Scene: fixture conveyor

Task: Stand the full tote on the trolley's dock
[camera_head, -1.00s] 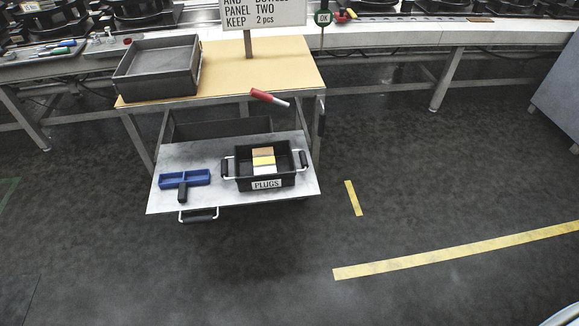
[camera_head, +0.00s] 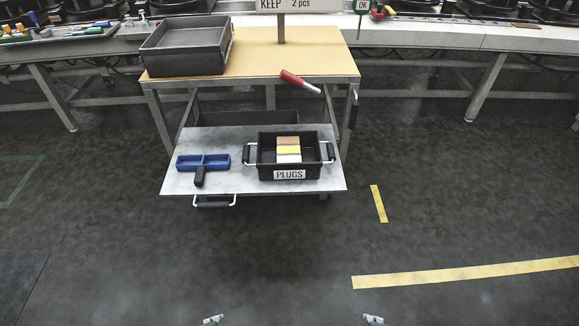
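A black tote (camera_head: 262,168) labelled PLUGS stands upright on a grey metal shelf (camera_head: 240,184). It has a white handle with a black grip at each end and holds tan, yellow and white blocks. The shelf sticks out low at the front of a tan-topped stand (camera_head: 275,62). I cannot tell which part is the trolley's dock. Only the tips of my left gripper (camera_head: 213,320) and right gripper (camera_head: 373,320) show at the bottom edge. Both are well apart from the tote, and their opening cannot be made out.
A blue divided tray (camera_head: 203,162) with a black handle lies left of the tote. A larger dark tray (camera_head: 185,48) sits on the tan top. A red-and-white handle (camera_head: 300,82) sticks out at its front right. Yellow floor tape (camera_head: 465,272) lies right; the floor in front is clear.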

